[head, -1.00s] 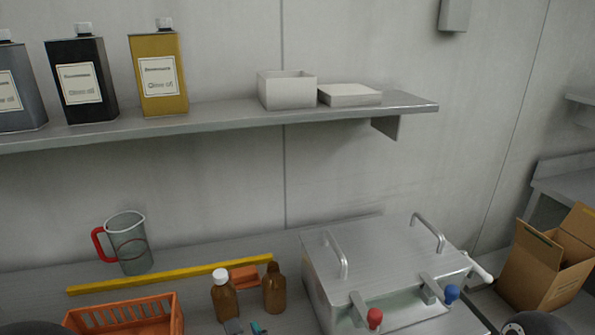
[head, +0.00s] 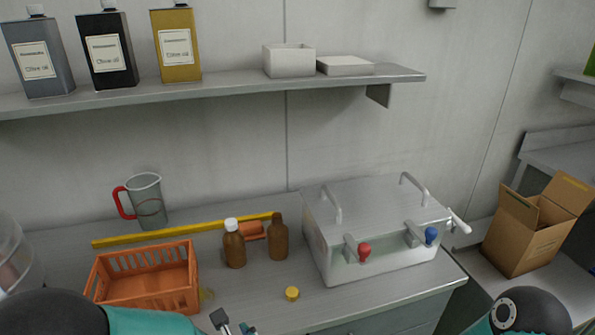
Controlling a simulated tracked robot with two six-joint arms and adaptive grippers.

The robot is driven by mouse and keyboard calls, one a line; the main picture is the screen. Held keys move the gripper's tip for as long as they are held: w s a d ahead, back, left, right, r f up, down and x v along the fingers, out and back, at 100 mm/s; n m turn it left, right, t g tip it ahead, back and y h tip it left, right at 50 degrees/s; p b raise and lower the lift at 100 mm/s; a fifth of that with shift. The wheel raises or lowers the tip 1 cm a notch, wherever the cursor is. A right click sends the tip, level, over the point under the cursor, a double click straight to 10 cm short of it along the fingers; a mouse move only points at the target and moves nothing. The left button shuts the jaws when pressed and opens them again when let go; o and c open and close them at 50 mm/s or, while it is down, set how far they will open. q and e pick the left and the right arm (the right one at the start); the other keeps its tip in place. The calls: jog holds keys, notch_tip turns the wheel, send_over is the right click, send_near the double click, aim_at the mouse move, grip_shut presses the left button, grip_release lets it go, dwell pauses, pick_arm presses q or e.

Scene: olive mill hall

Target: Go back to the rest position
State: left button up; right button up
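My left arm reaches in from the bottom left. A small part of my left gripper (head: 233,323) shows at the bottom edge, in front of the orange crate's right end and below the bottles. Its fingers are mostly cut off, so I cannot tell whether it is open or shut. I see nothing held in the part that shows. My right arm shows at the bottom right as a dark joint. My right gripper is out of the picture.
An orange crate (head: 146,300), two brown bottles (head: 234,248) (head: 278,241), a yellow cap (head: 292,293), a jug (head: 149,203) and a steel box with levers (head: 378,215) stand on the counter. A shelf (head: 220,86) hangs above. An open carton (head: 530,235) stands right.

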pick_arm(q)
jog(key=s+d+f+n+g+h, duration=0.2)
jog(key=s+f+n+g+h, duration=0.5)
jog(key=s+f+n+g, duration=0.9)
notch_tip(320, 180, down, 9)
jog(key=w+n+t+h, duration=0.1)
jog(key=n+t+h, duration=0.2)
jog(key=n+t, duration=0.4)
jog(key=n, duration=0.8)
jog(key=shift+w+r+t, duration=0.15)
jog(key=shift+t, duration=0.15)
